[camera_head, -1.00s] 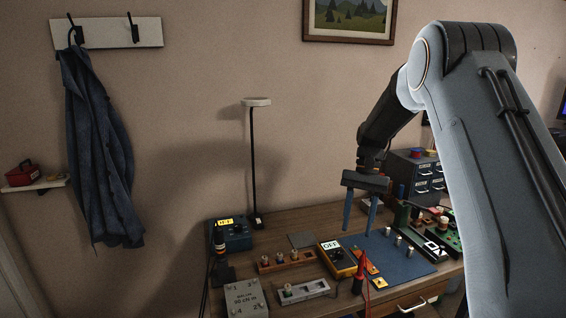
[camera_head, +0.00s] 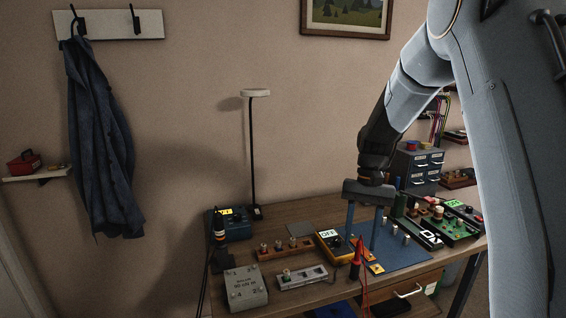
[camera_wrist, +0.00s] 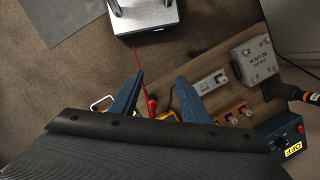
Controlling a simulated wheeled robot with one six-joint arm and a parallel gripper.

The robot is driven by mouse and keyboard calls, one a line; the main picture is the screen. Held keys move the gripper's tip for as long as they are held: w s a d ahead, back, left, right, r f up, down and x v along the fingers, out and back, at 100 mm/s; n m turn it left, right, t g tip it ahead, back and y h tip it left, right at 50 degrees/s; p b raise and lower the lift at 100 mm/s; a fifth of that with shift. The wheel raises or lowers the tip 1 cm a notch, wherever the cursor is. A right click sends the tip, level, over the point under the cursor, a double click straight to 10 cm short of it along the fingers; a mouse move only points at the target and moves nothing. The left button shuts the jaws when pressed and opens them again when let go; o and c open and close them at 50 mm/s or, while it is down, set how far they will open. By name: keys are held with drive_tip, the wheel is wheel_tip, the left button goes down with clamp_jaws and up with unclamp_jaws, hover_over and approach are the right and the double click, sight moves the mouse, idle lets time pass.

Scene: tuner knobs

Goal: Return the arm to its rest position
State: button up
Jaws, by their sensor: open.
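My gripper (camera_head: 363,229) hangs above the workbench (camera_head: 318,293) in the head view, its two blue fingers pointing down and apart with nothing between them. Behind and around the fingertips lie the blue mat (camera_head: 408,257) and the yellow meter marked OFF (camera_head: 335,247). In the wrist view my gripper (camera_wrist: 157,80) shows both fingers spread, with a red probe (camera_wrist: 152,105) and part of the bench beyond them. My arm rises along the right side of the head view and hides part of the room there.
A lamp (camera_head: 252,150) stands at the back of the bench. A grey numbered box (camera_head: 245,288), a blue box (camera_head: 236,226), a knob rack (camera_head: 287,248), green boards (camera_head: 450,228) and a drawer cabinet (camera_head: 420,168) surround the mat. A coat (camera_head: 98,140) hangs left. The air above the bench's left is free.

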drive_tip(key=s+f+n+t+b, duration=0.1)
drive_tip(key=s+f+n+b, duration=0.1)
drive_tip(key=s, duration=0.8)
drive_tip(key=s+f+n+t+h+b, duration=0.1)
drive_tip(key=s+f+t+b, duration=0.1)
drive_tip(key=s+f+b, duration=0.2)
drive_tip(key=s+f, duration=0.3)
drive_tip(key=s, duration=0.3)
drive_tip(key=shift+a+n, duration=0.4)
drive_tip(key=shift+a, duration=0.1)
